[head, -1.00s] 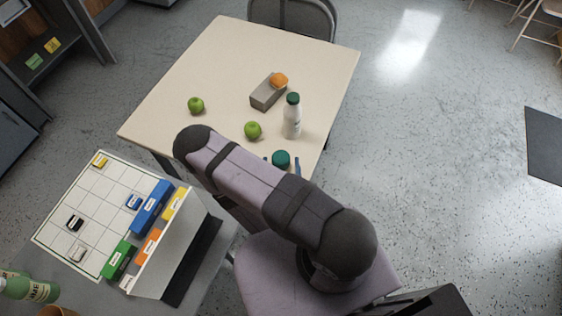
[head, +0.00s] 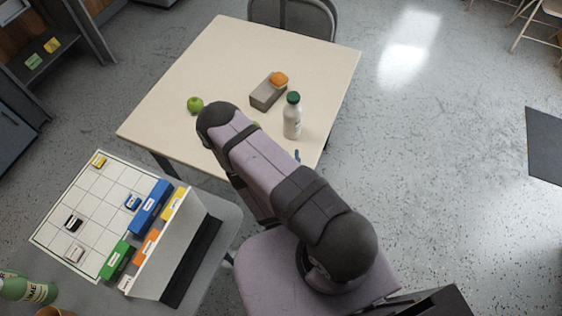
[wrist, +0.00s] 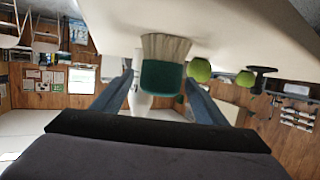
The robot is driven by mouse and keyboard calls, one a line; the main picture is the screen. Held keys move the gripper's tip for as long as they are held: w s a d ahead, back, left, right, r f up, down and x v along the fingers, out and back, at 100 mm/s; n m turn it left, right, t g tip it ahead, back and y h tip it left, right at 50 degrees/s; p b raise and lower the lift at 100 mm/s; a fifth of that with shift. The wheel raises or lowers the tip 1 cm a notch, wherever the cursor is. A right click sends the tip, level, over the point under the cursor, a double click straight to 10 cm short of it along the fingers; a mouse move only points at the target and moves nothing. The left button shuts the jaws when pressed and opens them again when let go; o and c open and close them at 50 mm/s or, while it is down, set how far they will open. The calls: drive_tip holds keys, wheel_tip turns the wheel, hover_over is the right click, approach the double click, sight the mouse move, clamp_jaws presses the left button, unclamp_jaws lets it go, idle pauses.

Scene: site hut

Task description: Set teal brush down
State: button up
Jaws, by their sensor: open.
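The teal brush (wrist: 161,76) shows in the wrist view, its pale bristles against the cream table (head: 190,75) and its teal handle toward me. It appears to stand on its bristles. My gripper (wrist: 159,84) is open, with one blue finger on each side of the handle and small gaps showing. In the head view my arm hides the brush, and only a bit of one blue finger shows by the near table edge.
A white bottle (head: 292,120) with a green cap stands close by. A green apple (head: 195,105) is at the left; another is mostly behind my arm. A grey box (head: 267,93) with an orange item (head: 279,79) lies further back. The table's far left is clear.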

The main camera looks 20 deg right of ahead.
drive_tip(key=shift+b+x, duration=0.35)
drive_tip(key=shift+x, duration=1.55)
drive_tip(key=c, duration=1.2)
drive_tip(key=shift+r, duration=0.15)
drive_tip(key=shift+c, duration=0.2)
wheel_tip(320, 180, up, 10)
drive_tip(key=p, duration=0.1)
drive_tip(key=shift+p, duration=0.3)
